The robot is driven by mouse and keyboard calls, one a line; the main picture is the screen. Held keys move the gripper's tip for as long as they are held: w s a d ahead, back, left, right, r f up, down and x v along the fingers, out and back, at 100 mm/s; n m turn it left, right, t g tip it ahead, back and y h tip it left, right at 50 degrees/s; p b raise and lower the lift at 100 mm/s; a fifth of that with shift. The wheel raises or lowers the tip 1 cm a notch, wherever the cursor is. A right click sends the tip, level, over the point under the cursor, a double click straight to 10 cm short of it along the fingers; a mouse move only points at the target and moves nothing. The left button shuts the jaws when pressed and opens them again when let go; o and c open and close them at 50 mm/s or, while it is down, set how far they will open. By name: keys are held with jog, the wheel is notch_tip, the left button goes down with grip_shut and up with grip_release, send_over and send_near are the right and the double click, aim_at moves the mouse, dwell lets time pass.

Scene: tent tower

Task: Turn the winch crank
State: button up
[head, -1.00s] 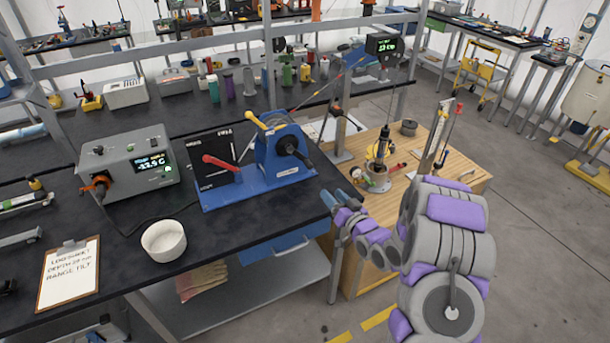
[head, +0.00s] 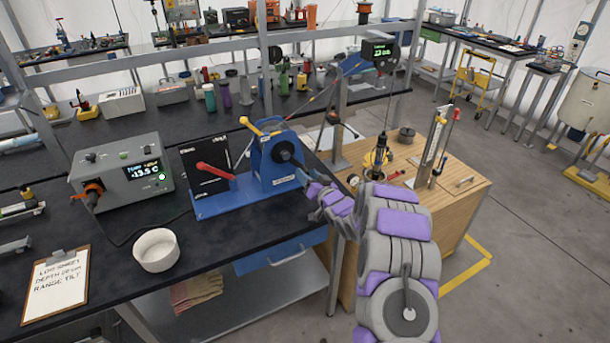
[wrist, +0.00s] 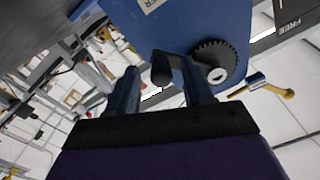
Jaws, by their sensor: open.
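The blue winch (head: 275,165) stands on the dark bench, with a black round hub (head: 284,152) on its right side. In the wrist view the winch's blue side plate (wrist: 200,25) fills the top, with a dark toothed wheel (wrist: 215,65). The crank's black handle grip (wrist: 162,72) shows between my two fingers. My gripper (head: 303,177) is at the right side of the winch, with its fingers apart and one on each side of the grip. I cannot tell whether either finger touches it. In the head view my gripper hides the handle.
A red lever (head: 215,170) on a black panel and a yellow-handled lever (head: 262,125) sit by the winch. A grey readout box (head: 122,172), white bowl (head: 156,250) and clipboard (head: 57,285) are on the bench to the left. A wooden cabinet (head: 450,200) stands to the right.

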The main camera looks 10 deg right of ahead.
jog(key=shift+x, duration=0.8)
jog(key=shift+w+a, duration=0.15)
jog(key=shift+w, duration=0.15)
grip_shut()
